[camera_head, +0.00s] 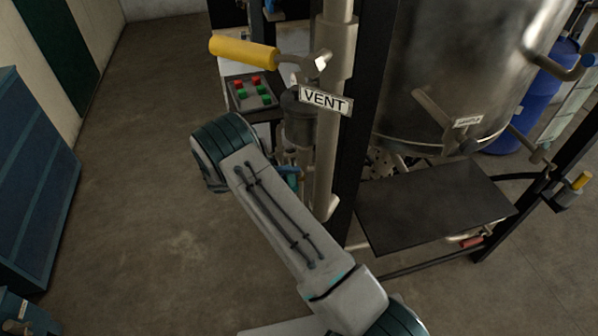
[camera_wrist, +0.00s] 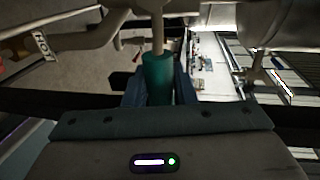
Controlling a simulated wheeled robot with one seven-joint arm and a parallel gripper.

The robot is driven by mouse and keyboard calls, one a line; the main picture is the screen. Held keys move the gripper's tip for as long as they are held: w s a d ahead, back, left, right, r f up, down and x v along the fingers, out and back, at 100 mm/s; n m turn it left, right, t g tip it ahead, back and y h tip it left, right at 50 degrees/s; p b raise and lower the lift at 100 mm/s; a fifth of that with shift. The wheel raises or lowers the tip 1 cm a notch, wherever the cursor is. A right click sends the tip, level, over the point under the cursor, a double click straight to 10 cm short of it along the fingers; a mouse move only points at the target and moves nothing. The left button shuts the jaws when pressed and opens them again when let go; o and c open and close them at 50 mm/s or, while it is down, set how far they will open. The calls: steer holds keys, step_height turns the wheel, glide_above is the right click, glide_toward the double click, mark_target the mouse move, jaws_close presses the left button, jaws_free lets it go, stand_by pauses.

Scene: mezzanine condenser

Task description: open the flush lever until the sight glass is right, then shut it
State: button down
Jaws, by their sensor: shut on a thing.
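In the wrist view my gripper (camera_wrist: 159,92) is shut on a teal cylindrical grip (camera_wrist: 158,72), with one blue finger on each side. A pale metal rod runs from the grip to pipework at the top of the picture. No label shows on this grip, so I cannot confirm from it that it is the flush lever. In the head view my arm reaches up beside the pale vertical pipe (camera_head: 327,150), and its forearm hides most of the gripper. I cannot make out a sight glass in either view.
A yellow-handled lever (camera_head: 244,53) sticks out left above the VENT plate (camera_head: 326,100). A box with red and green buttons (camera_head: 240,98) stands behind it. A large metal vessel (camera_head: 450,60) and a dark shelf (camera_head: 435,205) are at right. Floor is clear at left, before a blue cabinet (camera_head: 35,180).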

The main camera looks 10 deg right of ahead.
steer(key=shift+r, duration=0.1)
stand_by(0.3)
steer(key=c, duration=1.2)
jaws_free()
steer(key=shift+c, duration=0.2)
steer(key=shift+a, duration=0.1)
steer(key=a+r+b, duration=0.2)
steer(key=a+b, duration=0.1)
steer(key=a, duration=1)
steer(key=shift+s+a+r, duration=0.2)
steer(key=shift+a+r, duration=0.05)
steer(key=shift+r, duration=0.1)
